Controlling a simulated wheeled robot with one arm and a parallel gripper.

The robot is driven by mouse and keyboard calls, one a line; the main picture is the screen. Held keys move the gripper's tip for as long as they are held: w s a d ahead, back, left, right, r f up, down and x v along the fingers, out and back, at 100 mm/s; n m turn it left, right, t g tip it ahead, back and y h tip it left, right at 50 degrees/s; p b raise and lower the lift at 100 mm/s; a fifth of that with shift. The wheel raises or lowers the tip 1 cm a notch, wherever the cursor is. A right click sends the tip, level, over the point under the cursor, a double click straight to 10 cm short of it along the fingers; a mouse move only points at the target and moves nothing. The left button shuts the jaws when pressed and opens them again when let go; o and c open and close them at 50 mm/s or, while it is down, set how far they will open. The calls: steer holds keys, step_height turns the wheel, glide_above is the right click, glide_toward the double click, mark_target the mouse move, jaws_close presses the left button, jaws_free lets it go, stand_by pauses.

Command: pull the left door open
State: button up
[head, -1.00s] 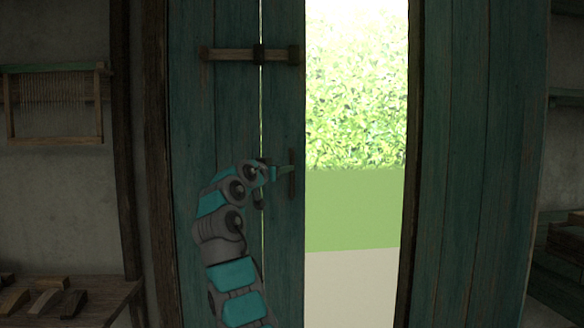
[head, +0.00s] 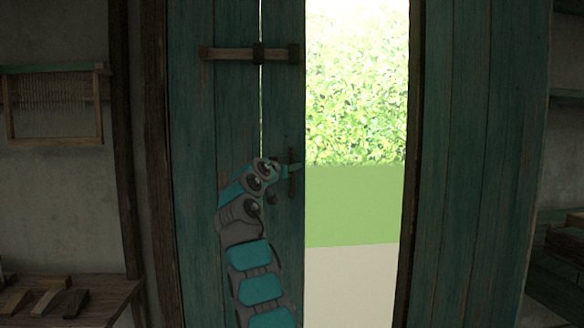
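The left door (head: 195,180) is a teal plank door standing at the left of a bright opening. A wooden bar (head: 230,54) crosses its upper part through dark brackets. A dark upright handle (head: 292,183) sits near the door's right edge. My gripper (head: 294,168) is at the upper part of this handle, at the door's edge. Its fingers are small and partly merge with the handle, so I cannot tell if they are open or shut, or whether they touch it.
A right teal door (head: 480,160) stands right of the opening, which shows greenery (head: 355,90) and pale ground. A bench (head: 100,295) with wooden pieces is at lower left. A wooden frame with threads (head: 55,140) hangs on the left wall. Shelves stand at far right.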

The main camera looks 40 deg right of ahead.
jaws_close()
stand_by(1.1)
